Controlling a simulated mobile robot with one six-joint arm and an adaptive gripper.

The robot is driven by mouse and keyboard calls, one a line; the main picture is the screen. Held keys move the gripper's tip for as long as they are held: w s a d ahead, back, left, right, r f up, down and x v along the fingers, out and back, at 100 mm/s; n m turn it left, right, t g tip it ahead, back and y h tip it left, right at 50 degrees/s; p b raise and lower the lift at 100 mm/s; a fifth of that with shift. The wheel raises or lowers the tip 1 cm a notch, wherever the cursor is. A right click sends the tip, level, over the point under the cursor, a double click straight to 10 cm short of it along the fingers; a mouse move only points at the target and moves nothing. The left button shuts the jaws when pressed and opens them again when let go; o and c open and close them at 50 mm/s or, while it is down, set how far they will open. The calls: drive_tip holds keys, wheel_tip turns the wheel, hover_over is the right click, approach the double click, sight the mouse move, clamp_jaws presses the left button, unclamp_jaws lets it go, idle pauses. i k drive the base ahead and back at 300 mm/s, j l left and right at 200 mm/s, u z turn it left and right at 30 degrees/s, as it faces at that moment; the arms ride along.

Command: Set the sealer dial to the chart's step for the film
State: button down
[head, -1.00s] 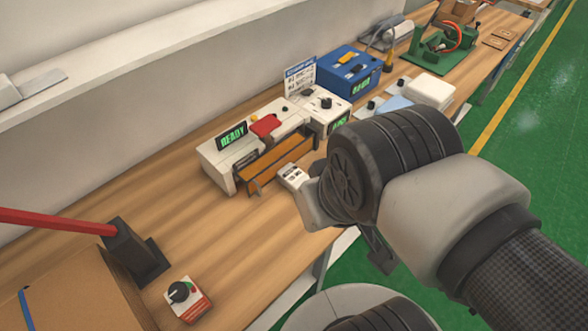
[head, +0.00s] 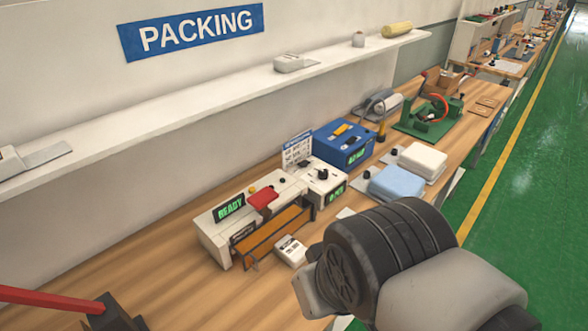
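The sealer (head: 212,240) is a white machine on the bench with a green READY display, a red part on top and an orange-brown bar along its front. A white control box (head: 330,190) stands at its right end, with a black dial (head: 323,174) on top and a small green display. The dial's setting is too small to read. The chart (head: 297,150) stands upright behind the box; its text is not readable. A small white labelled pack (head: 291,251) lies in front of the sealer. My arm fills the lower right; its gripper fingers are not visible.
A blue machine (head: 343,153) stands right of the chart. White (head: 423,160) and light-blue (head: 397,183) folded stacks lie at the bench's front edge. A green stand (head: 428,117) is farther right. A shelf (head: 200,112) runs above.

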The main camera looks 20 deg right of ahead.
sight(322, 174)
drive_tip(key=i+l, duration=0.15)
drive_tip(key=l, duration=0.25)
drive_tip(key=i+l, duration=0.1)
drive_tip(key=l, duration=0.25)
drive_tip(key=i+l+u, duration=0.1)
drive_tip(key=l, duration=0.3)
drive_tip(key=i+l, duration=0.15)
drive_tip(key=l, duration=0.25)
drive_tip(key=i+l, duration=0.1)
drive_tip(key=l, duration=0.25)
drive_tip(key=u, duration=0.05)
